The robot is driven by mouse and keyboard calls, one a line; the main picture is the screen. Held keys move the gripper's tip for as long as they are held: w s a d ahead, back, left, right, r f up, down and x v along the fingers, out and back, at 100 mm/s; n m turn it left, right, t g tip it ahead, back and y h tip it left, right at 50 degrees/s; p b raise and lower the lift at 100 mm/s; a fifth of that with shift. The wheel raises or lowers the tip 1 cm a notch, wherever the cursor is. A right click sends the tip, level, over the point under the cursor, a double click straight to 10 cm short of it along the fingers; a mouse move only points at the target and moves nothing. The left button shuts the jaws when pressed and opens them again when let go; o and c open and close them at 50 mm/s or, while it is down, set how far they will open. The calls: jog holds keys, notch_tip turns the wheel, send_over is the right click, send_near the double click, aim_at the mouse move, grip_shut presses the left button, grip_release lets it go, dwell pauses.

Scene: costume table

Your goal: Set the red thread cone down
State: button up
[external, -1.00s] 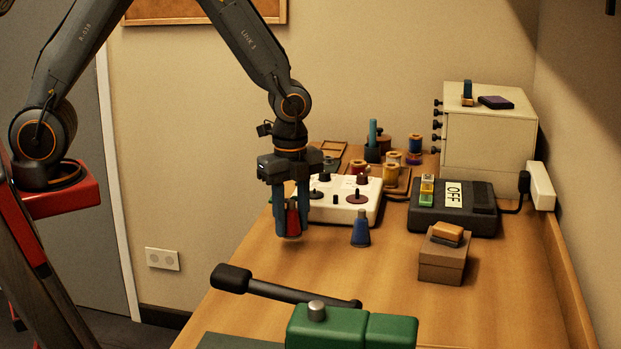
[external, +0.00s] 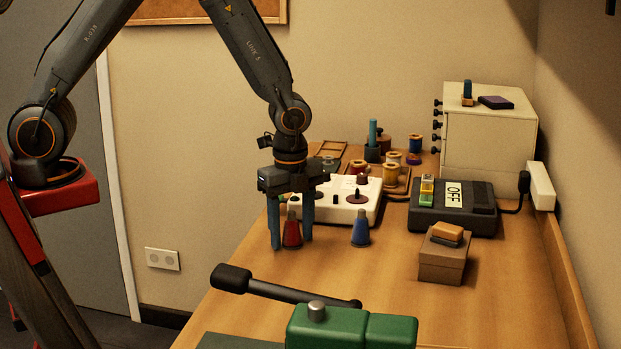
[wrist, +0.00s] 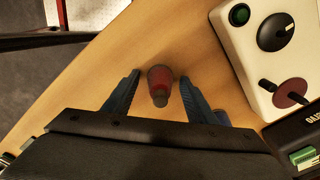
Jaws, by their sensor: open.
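The red thread cone (external: 292,232) stands upright on the wooden table near its left edge. It also shows in the wrist view (wrist: 160,82), between the two blue fingers and apart from both. My gripper (external: 291,243) points down around the cone, with its fingers spread to either side. In the wrist view my gripper (wrist: 160,84) is open, with bare table showing between each finger and the cone.
A blue thread cone (external: 361,229) stands to the right. A white box with knobs (external: 355,206) is close behind. A green machine with a black lever (external: 350,327) is in front. Table between them is clear.

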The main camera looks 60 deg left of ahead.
notch_tip(320, 180, up, 11)
jog(key=b, duration=0.3)
jog(key=shift+r, duration=0.4)
jog(key=shift+a+r, duration=0.15)
jog(key=shift+a, duration=0.05)
jog(key=s+a+f+n, duration=0.2)
jog(key=s+a+n, duration=0.3)
jog(key=a+n, duration=0.3)
jog(key=s+a+f+n+t, duration=0.1)
jog(key=s+a+f+n, duration=0.2)
jog(key=s+a+n, duration=0.3)
jog(key=a+n, duration=0.3)
jog(key=n, duration=0.1)
jog(key=shift+f, duration=0.25)
